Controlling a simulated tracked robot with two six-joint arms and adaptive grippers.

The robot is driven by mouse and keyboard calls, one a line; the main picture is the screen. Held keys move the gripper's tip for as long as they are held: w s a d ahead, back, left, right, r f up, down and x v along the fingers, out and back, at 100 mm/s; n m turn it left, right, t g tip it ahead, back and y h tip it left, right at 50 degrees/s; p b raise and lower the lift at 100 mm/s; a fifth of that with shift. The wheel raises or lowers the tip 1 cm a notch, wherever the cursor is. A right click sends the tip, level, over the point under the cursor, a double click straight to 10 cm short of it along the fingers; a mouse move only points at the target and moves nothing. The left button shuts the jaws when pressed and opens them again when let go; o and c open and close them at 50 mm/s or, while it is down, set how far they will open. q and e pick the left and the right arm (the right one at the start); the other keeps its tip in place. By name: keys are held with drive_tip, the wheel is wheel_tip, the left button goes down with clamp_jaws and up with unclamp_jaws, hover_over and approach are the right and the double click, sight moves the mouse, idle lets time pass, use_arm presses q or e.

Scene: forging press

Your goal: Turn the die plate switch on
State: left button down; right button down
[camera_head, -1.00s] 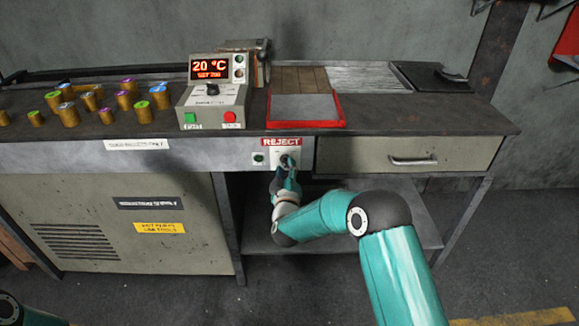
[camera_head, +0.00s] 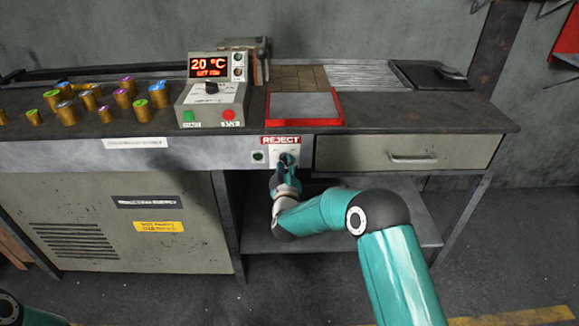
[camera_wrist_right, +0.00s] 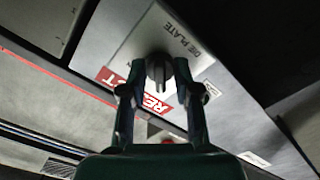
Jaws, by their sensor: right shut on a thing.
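The die plate switch is a dark rotary knob on a pale panel (camera_wrist_right: 130,50) lettered DIE PLATE, shown in the wrist view. In the head view this panel is on the bench's front edge, under the red REJECT sign (camera_head: 281,140). My right gripper (camera_head: 287,160) is at the panel there, and its fingers hide most of the knob. In the wrist view my right gripper (camera_wrist_right: 160,90) has one finger on each side of the knob (camera_wrist_right: 158,66) and is shut on it. Only a bit of my left arm shows at the lower left; its gripper is out of view.
Above stands a control box (camera_head: 213,98) reading 20 °C, with green and red buttons. A red-edged tray (camera_head: 305,123) lies beside it. A drawer (camera_head: 405,152) is to the right, with open shelf space below.

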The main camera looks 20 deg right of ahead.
drive_tip(key=shift+f+m+b, duration=0.1)
drive_tip(key=shift+m+b, duration=0.3)
drive_tip(key=shift+b, duration=0.15)
drive_tip(key=m+b, duration=1.2)
drive_tip(key=b, duration=0.1)
drive_tip(key=m+b, duration=0.3)
drive_tip(key=shift+r, duration=0.2)
drive_tip(key=shift+r+m+b, duration=0.15)
drive_tip(key=shift+m+b, duration=0.4)
drive_tip(key=shift+m, duration=0.35)
drive_tip(key=shift+d, duration=0.15)
drive_tip(key=c, duration=1.2)
unclamp_jaws()
